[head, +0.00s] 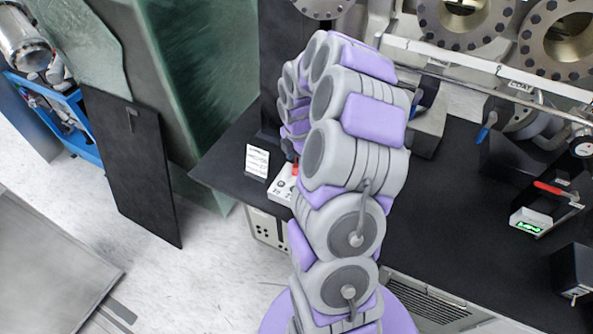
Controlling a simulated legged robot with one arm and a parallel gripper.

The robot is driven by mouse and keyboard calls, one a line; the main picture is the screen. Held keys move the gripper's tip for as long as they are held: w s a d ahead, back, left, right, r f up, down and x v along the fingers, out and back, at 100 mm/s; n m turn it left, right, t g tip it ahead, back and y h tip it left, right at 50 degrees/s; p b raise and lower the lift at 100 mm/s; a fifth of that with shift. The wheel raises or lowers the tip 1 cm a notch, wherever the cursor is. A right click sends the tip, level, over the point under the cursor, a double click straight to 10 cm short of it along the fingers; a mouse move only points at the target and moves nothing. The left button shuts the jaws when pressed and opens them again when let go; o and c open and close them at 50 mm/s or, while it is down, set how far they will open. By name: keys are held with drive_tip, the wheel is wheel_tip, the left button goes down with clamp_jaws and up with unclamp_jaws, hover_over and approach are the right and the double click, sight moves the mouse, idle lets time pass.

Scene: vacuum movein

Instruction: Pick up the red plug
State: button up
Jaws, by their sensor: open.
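A small red piece (295,169), which may be the red plug, shows on a white box with dials (282,186) near the left edge of the black table. My arm hides part of the red piece and the box. My gripper (289,151) shows only as a small dark part at the arm's far end, just above the red piece. It is open. The fingertips are mostly hidden, and I cannot tell whether they touch the red piece.
The black table (440,235) holds a white label card (257,160) beside the box. A red-handled device (550,189) with a green display lies at right. Metal flanges and pipes (470,62) stand behind.

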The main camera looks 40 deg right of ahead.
sight(296, 165)
drive_tip(key=f, duration=0.2)
drive_tip(key=f+b, duration=0.1)
drive_tip(key=shift+a+f, duration=0.3)
drive_tip(key=shift+c, duration=0.3)
drive_tip(key=c, duration=1)
drive_tip(key=shift+r, duration=0.2)
